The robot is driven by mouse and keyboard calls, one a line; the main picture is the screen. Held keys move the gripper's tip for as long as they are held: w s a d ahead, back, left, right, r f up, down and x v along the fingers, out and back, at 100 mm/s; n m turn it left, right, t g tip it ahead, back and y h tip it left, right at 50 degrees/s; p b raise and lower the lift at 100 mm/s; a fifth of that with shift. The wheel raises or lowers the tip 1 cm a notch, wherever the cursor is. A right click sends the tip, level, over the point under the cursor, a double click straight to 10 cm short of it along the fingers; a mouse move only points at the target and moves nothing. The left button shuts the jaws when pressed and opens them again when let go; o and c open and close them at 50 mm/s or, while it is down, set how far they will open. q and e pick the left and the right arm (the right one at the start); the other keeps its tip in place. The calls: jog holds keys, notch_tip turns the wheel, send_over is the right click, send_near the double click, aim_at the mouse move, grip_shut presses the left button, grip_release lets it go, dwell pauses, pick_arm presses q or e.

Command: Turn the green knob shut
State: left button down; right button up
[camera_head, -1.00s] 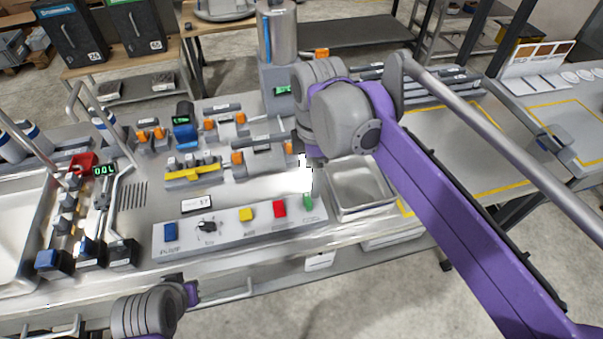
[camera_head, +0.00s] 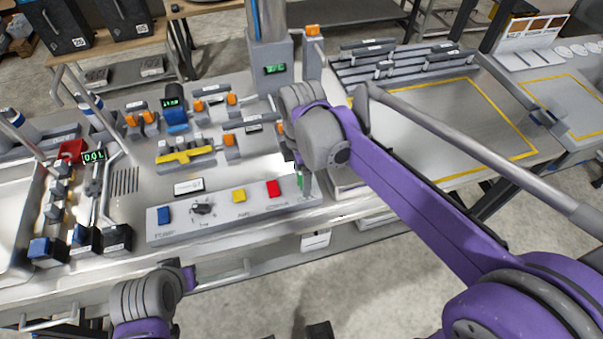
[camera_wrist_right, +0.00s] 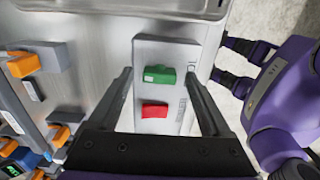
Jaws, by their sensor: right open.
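The green knob (camera_wrist_right: 160,74) is a short bar on a light panel. In the right wrist view it lies crosswise between the two fingers of my right gripper (camera_wrist_right: 159,77), with a gap on either side. The gripper is open and empty. In the head view the green knob (camera_head: 301,181) shows as a sliver, mostly hidden by my right gripper (camera_head: 297,165) at the panel's right end. My left gripper (camera_head: 187,279) is low in the head view, in front of the bench edge; its fingers are not clear.
A red knob (camera_wrist_right: 154,110) is close beside the green one. The panel (camera_head: 225,222) also carries a yellow button (camera_head: 239,196), a black dial (camera_head: 203,208) and a blue button (camera_head: 164,215).

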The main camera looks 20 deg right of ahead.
grip_shut()
dwell(0.4)
jog(key=shift+m, duration=0.3)
jog(key=m, duration=0.8)
jog(key=shift+m, duration=0.4)
jog(key=m, duration=0.4)
jog(key=shift+m, duration=2.2)
